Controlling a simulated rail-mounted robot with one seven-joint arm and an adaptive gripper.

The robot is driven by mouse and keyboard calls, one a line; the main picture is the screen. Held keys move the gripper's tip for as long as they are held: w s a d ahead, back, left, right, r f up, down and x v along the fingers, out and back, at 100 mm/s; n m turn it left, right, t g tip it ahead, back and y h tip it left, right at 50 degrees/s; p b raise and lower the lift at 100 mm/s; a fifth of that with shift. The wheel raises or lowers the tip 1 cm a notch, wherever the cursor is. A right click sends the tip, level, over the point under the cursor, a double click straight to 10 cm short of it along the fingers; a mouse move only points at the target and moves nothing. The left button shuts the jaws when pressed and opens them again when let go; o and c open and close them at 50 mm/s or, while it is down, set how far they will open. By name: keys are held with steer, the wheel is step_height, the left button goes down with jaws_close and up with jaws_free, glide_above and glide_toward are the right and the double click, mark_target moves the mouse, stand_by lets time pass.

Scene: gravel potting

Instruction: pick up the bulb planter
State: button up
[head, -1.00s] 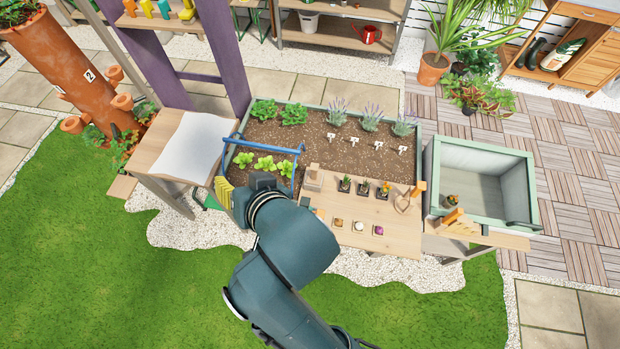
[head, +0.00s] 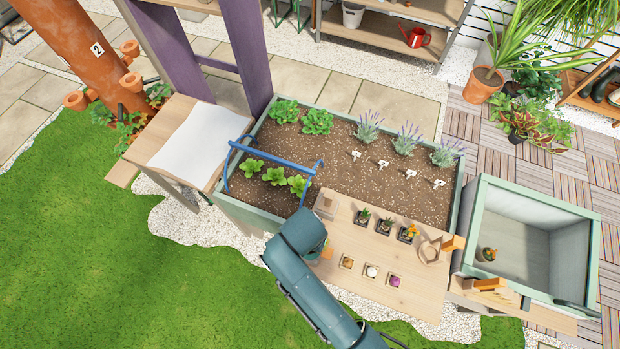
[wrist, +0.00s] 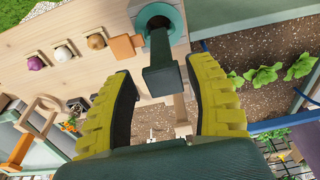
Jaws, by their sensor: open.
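The bulb planter (wrist: 160,75) appears to be the dark green tool with a teal ring at its far end, in the wrist view. It stands at the edge of the wooden work board. My gripper (wrist: 158,68) is open, with its yellow ribbed fingers on either side of the planter's dark grip. Small gaps seem to show between the grip and both fingers; I cannot tell if either touches. In the head view a small teal part of the planter (head: 318,252) shows beside my arm, and my fingers are hidden behind it.
Three bulbs in square holders, one of them purple (head: 394,281), lie on the work board (head: 420,300). Small potted plants (head: 384,226) and a wooden block (head: 327,204) stand behind. A blue rail (head: 275,155) crosses the planting bed (head: 340,150). A grey-green bin (head: 525,215) stands to the right.

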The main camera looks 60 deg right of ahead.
steer(key=f, duration=0.5)
steer(key=shift+w+d, duration=0.2)
steer(key=shift+d, duration=0.05)
jaws_close()
